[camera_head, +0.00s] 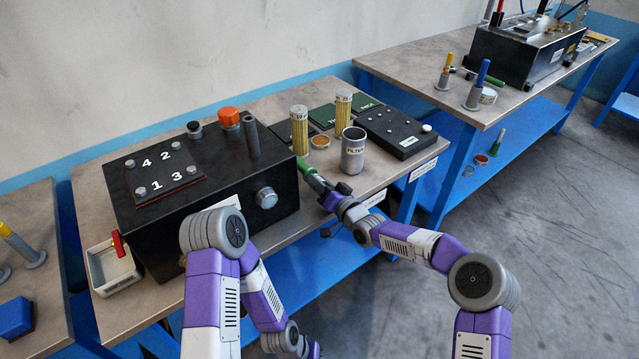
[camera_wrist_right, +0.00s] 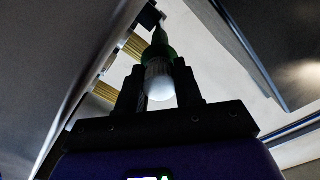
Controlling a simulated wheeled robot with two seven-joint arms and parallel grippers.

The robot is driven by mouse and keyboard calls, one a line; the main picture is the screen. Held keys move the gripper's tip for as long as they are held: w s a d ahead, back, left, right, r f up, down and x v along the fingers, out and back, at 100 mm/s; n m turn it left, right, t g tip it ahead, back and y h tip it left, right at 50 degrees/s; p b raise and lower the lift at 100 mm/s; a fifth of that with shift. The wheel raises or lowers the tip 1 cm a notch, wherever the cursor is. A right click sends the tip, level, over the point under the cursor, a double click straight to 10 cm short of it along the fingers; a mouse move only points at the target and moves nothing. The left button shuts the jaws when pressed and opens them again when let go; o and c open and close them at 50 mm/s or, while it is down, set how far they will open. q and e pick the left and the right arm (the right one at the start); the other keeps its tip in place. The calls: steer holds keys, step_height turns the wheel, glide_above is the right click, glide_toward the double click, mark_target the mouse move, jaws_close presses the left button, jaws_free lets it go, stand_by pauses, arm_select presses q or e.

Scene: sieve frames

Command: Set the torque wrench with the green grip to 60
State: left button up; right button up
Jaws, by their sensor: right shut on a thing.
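The torque wrench with the green grip (camera_head: 314,183) is at the front right corner of the black box, over the near bench. My right gripper (camera_head: 328,193) is shut on it. In the right wrist view the green grip (camera_wrist_right: 159,49) and its pale ribbed end (camera_wrist_right: 158,82) show between the two dark fingers of my right gripper (camera_wrist_right: 158,70). The wrench's far end is small and dark there, and I cannot read any scale or setting.
The black box (camera_head: 215,213) carries a numbered plate (camera_head: 163,171) and an orange cap (camera_head: 229,116). A grey filter cup (camera_head: 353,151), yellow filters (camera_head: 299,130) and a black panel (camera_head: 394,131) stand close to the right gripper. A white bin (camera_head: 112,266) sits at left.

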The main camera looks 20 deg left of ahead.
steer(key=n, duration=0.7)
steer(key=shift+n, duration=0.3)
steer(key=n, duration=0.3)
steer(key=shift+n, duration=2.2)
steer(key=o, duration=1)
steer(key=shift+o, duration=0.2)
steer(key=shift+s, duration=0.1)
